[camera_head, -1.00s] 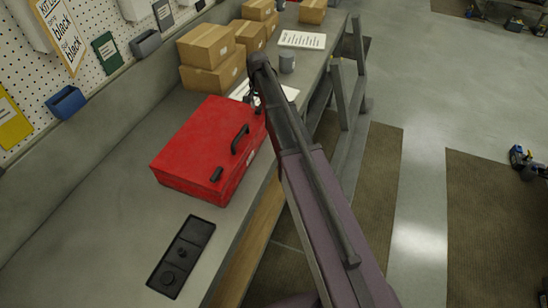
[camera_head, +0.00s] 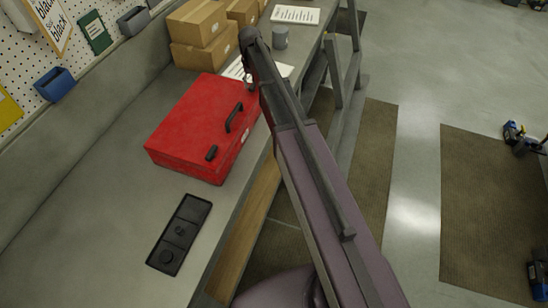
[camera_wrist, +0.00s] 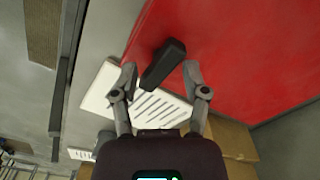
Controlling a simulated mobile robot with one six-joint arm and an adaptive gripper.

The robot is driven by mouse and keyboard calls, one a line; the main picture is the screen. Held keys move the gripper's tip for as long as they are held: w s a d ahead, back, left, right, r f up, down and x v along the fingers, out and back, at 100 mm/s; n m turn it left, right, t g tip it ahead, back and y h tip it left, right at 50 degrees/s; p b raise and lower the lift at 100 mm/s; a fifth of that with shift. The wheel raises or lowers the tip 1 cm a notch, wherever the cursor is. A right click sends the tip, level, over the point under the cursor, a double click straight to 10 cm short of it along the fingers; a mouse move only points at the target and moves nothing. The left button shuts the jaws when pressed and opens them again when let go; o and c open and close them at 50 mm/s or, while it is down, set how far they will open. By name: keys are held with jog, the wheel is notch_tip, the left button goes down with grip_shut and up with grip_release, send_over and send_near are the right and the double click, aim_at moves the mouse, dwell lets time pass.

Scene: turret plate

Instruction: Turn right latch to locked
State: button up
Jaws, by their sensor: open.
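A red toolbox (camera_head: 188,128) sits on the workbench, with a dark carry handle (camera_head: 234,117) and a dark latch (camera_head: 211,153) on its near part. The other latch, the right one, is hidden by my arm in the head view. In the wrist view a black latch (camera_wrist: 164,64) lies slanted against the red surface (camera_wrist: 235,45). My gripper (camera_wrist: 160,73) is open, one finger on either side of this latch. I cannot tell whether either finger touches it. In the head view my gripper is mostly hidden at the box's far right corner.
A black tray (camera_head: 180,234) lies in front of the box. Cardboard boxes (camera_head: 203,40), a grey mug (camera_head: 280,37) and white paper (camera_head: 295,15) are farther back. The bench's left side is clear. A white lined sheet (camera_wrist: 150,107) shows beneath my fingers.

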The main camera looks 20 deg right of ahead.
jog(key=shift+n, duration=0.6)
jog(key=shift+r+n, duration=0.25)
jog(key=shift+n, duration=0.05)
notch_tip(320, 180, up, 13)
jog(key=p, duration=1.4)
jog(key=s+f+m+b, duration=0.1)
jog(key=s+f+b, duration=2.3)
jog(key=s, duration=0.4)
jog(key=shift+f+m+b, duration=0.3)
jog(key=shift+f+b, duration=0.05)
jog(key=shift+b, duration=0.25)
jog(key=shift+s+d, duration=0.1)
jog(key=shift+s, duration=0.05)
jog(key=shift+s, duration=0.4)
